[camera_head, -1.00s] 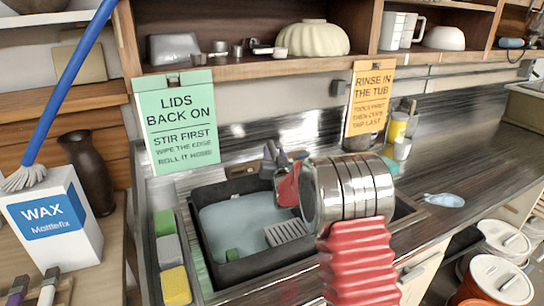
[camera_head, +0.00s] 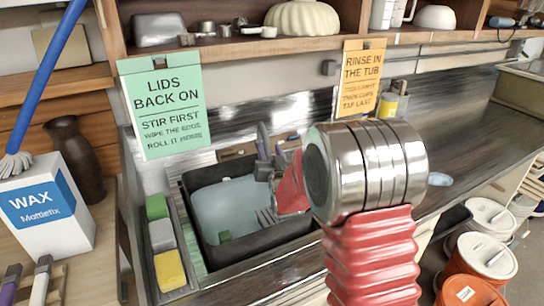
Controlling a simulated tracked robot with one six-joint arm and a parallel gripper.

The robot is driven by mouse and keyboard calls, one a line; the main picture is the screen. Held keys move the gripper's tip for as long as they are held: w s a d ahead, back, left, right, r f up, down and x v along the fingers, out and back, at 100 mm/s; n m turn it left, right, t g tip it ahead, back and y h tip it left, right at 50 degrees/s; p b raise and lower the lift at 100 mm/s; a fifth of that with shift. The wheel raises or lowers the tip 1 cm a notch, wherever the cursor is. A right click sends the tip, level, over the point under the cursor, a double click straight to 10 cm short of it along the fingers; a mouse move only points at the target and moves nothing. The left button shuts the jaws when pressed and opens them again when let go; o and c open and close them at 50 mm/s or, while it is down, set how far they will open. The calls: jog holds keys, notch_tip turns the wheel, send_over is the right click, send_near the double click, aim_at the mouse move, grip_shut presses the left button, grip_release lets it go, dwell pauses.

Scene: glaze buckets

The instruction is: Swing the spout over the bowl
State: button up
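A black rectangular tub (camera_head: 194,232) with pale blue-grey water is set in the counter and is the nearest thing to a bowl at the sink. My arm's metal wrist covers its right side. Beyond the wrist, my red gripper body points left over the tub's right edge. Slim grey-purple parts (camera_head: 263,150) stand at its far end near the tub's back right. I cannot tell which of these are fingertips and which are tap or spout. No spout shows clearly. Whether the gripper is open or touching anything is hidden.
Green, grey and yellow sponges (camera_head: 170,271) lie in a tray left of the tub. A wax box (camera_head: 45,222) and a dark vase (camera_head: 78,160) stand further left. A shelf (camera_head: 235,43) with a fluted bowl (camera_head: 303,18) crosses above. Lidded buckets (camera_head: 487,254) stand at right.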

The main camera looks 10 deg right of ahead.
jog(key=shift+s, duration=1.55)
jog(key=shift+c, duration=0.6)
